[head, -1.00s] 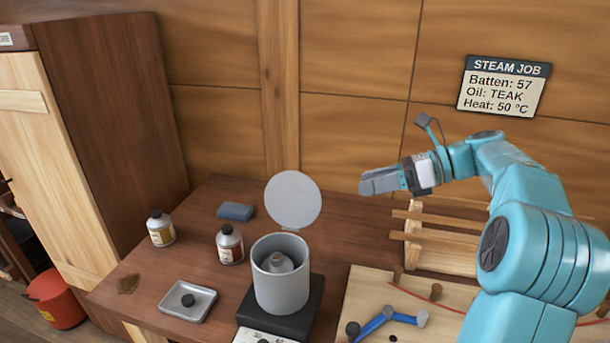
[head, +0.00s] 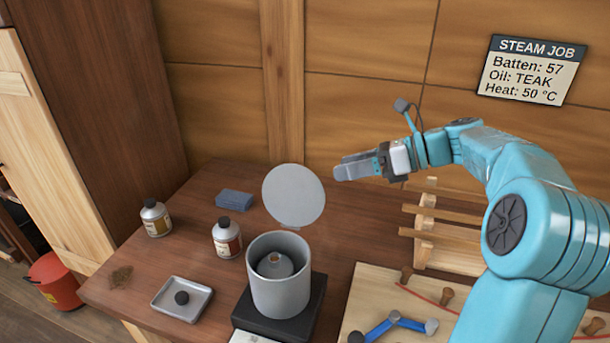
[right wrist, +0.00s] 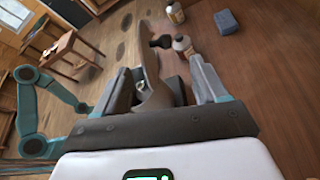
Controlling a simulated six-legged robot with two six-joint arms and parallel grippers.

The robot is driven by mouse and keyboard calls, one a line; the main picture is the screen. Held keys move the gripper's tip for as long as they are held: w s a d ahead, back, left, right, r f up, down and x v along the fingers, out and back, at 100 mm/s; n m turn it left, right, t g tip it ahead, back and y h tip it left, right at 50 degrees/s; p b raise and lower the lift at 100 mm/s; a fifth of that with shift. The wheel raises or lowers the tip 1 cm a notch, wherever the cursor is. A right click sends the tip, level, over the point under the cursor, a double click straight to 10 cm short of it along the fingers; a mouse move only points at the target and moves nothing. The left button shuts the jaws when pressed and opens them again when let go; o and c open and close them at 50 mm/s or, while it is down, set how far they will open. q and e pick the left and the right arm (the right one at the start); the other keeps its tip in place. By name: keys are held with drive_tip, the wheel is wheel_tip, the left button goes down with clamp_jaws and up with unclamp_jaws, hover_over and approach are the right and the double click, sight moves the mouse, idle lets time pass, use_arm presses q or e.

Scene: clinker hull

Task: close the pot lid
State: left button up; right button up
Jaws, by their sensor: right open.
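The grey pot (head: 279,290) stands on a dark square base on the bench. Its round grey lid (head: 294,196) stands upright, open at the pot's back rim. Inside the pot a grey bottle (head: 275,265) shows its top. My right gripper (head: 342,168) is just right of the lid's upper edge, pointing left, with a small gap in the picture. In the right wrist view its fingers (right wrist: 166,88) are apart; a dark grey shape between them is hard to make out.
Two labelled bottles (head: 155,218) (head: 227,238), a blue block (head: 234,199) and a small tray (head: 182,300) are left of the pot. A wooden rack (head: 440,235) stands under my right arm. A pegged board (head: 375,295) lies front right.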

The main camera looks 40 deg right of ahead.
sight(304, 176)
drive_tip(key=x, duration=1)
drive_tip(key=shift+s+a, duration=0.1)
drive_tip(key=shift+s, duration=0.05)
drive_tip(key=c, duration=0.4)
drive_tip(key=shift+r, duration=0.1)
clamp_jaws()
